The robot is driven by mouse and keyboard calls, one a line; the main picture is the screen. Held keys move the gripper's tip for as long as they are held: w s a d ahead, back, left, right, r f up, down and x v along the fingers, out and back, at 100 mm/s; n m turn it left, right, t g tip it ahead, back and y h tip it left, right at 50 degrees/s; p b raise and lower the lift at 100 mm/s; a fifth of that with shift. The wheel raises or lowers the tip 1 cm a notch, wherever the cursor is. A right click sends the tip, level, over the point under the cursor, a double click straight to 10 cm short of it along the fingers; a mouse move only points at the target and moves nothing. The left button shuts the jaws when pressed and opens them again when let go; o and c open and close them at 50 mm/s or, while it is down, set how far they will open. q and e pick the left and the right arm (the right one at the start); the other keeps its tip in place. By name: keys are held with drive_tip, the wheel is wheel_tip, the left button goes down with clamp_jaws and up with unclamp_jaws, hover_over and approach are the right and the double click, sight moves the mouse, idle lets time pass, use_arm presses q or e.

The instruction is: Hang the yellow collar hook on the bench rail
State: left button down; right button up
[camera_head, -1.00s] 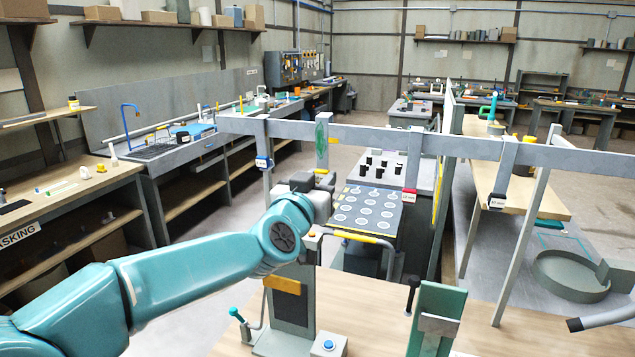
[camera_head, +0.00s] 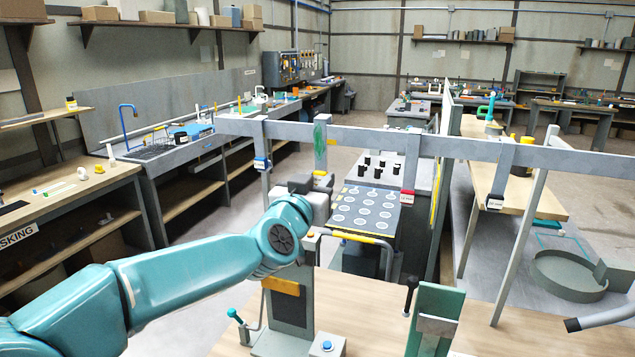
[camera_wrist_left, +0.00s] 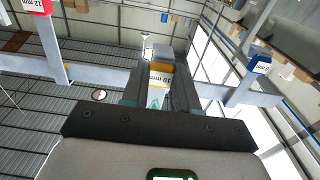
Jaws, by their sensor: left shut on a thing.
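The yellow collar hook (camera_wrist_left: 160,68) shows in the left wrist view, with a yellow band and a white "10 mm" tag. My left gripper (camera_wrist_left: 165,95) is shut on it, with a dark finger on each side. In the head view, the left gripper (camera_head: 316,188) is just below the grey bench rail (camera_head: 365,138), near a green mark (camera_head: 320,138). I cannot tell whether the hook touches the rail. My right gripper is not in view.
A grey stand (camera_head: 290,310) and a green upright (camera_head: 437,315) stand on the wooden bench below.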

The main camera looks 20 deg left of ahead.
use_arm(q)
drive_tip(key=shift+w, duration=0.1)
drive_tip(key=shift+w, duration=0.35)
drive_tip(key=shift+w, duration=0.25)
drive_tip(key=shift+w+p, duration=0.4)
drive_tip(key=shift+w, duration=0.2)
drive_tip(key=shift+w, duration=0.15)
drive_tip(key=shift+w+p, duration=0.3)
drive_tip(key=shift+w, duration=0.2)
drive_tip(key=shift+w+d, duration=0.1)
drive_tip(key=shift+w, duration=0.1)
idle(0.4)
drive_tip(key=shift+w+p, duration=0.35)
drive_tip(key=shift+w, duration=0.25)
